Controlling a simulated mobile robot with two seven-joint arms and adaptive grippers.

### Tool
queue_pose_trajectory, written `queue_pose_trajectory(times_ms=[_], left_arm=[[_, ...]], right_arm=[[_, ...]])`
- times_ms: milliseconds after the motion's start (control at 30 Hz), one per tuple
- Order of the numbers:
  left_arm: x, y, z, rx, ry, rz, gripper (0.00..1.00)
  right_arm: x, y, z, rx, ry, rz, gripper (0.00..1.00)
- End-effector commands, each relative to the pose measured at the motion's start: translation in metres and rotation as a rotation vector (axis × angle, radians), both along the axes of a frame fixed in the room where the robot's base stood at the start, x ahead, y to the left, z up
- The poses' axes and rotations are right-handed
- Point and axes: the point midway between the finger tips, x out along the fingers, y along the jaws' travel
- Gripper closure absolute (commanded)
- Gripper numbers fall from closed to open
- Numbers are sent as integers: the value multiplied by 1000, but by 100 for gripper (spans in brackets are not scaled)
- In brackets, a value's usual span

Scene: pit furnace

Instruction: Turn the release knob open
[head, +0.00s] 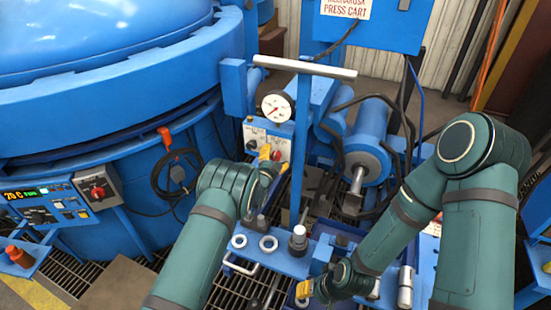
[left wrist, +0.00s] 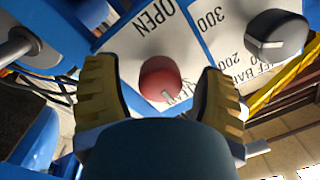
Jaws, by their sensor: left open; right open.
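The red release knob (left wrist: 160,78) sits on a white plate with the word OPEN above it in the left wrist view. In the head view the red knob (head: 277,155) shows small on the control box below the gauge. My left gripper (left wrist: 158,92) is open, with one yellow finger to each side of the knob and visible gaps between them. In the head view my left gripper (head: 272,160) is in front of the control box. My right gripper (head: 304,290) is low near the cart's front tray; its fingers are partly hidden.
A black knob (left wrist: 277,36) is to the right of the red one, by a scale marked 200 and 300. A dial gauge (head: 277,107) stands above the box. A T-handled post (head: 302,130) rises close beside my left gripper. The blue furnace (head: 100,100) fills the left.

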Motion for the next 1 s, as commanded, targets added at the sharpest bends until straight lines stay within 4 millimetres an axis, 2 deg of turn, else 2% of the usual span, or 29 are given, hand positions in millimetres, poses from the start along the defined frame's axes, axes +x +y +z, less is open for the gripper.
queue_pose_trajectory(times_ms=[200,233,267,400,433,767,1000], left_arm=[[0,0,0,0,0,0,30],[0,0,0,0,0,0,35],[0,0,0,0,0,0,46],[0,0,0,0,0,0,95],[0,0,0,0,0,0,100],[0,0,0,-31,12,0,100],[0,1,0,-152,62,2,100]], right_arm=[[0,0,0,0,0,0,53],[0,0,0,0,0,0,53],[0,0,0,0,0,0,53],[0,0,0,0,0,0,53],[0,0,0,0,0,0,53],[0,0,0,0,0,0,53],[0,0,0,0,0,0,53]])
